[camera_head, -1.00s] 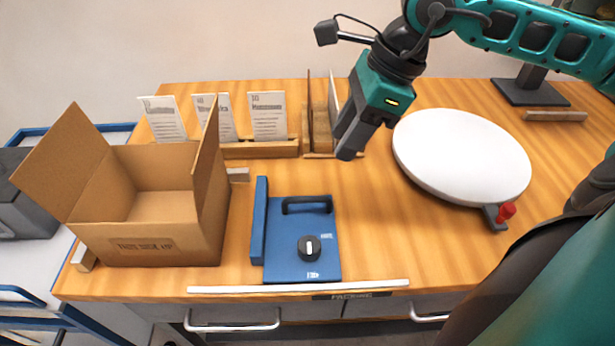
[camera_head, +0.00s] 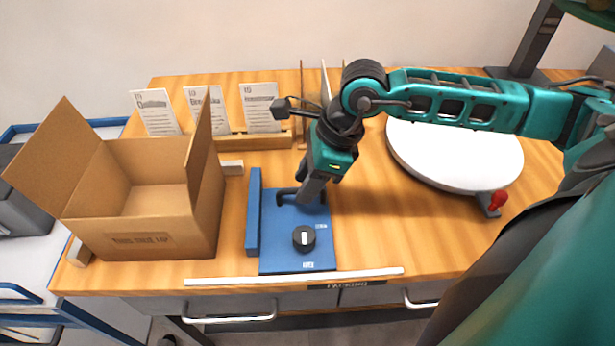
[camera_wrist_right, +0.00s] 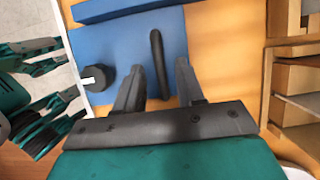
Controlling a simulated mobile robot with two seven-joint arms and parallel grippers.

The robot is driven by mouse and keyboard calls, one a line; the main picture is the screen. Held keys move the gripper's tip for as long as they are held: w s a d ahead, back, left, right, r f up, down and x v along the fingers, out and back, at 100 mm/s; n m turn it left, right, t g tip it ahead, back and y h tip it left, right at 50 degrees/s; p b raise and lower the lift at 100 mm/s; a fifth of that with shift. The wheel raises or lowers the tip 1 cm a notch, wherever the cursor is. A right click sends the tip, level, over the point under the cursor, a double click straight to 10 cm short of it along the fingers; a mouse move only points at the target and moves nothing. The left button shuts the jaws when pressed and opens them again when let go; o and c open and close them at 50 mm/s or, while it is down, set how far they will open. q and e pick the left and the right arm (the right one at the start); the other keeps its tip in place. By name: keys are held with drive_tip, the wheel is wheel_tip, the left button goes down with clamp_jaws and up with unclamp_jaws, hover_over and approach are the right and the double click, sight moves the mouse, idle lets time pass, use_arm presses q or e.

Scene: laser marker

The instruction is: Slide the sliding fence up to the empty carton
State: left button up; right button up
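The sliding fence (camera_head: 253,215) is an upright blue bar along the left edge of a blue plate (camera_head: 280,259). The plate carries a black knob (camera_head: 304,238) and a black bar handle, seen clearly in the right wrist view (camera_wrist_right: 160,62). The empty carton (camera_head: 140,240), flaps open, stands left of the fence with a strip of bare table between them. My right gripper (camera_head: 305,197) is low over the handle. In the right wrist view its open fingers (camera_wrist_right: 160,80) lie either side of the handle, with gaps.
Several printed cards (camera_head: 207,110) stand in a wooden holder (camera_head: 255,141) behind. A round white turntable (camera_head: 455,150) with a red knob (camera_head: 498,201) is at the right. A white strip (camera_head: 295,277) runs along the front edge. A small pale block (camera_head: 231,168) lies behind the gap.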

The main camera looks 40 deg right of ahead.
clamp_jaws()
idle(0.3)
idle(0.4)
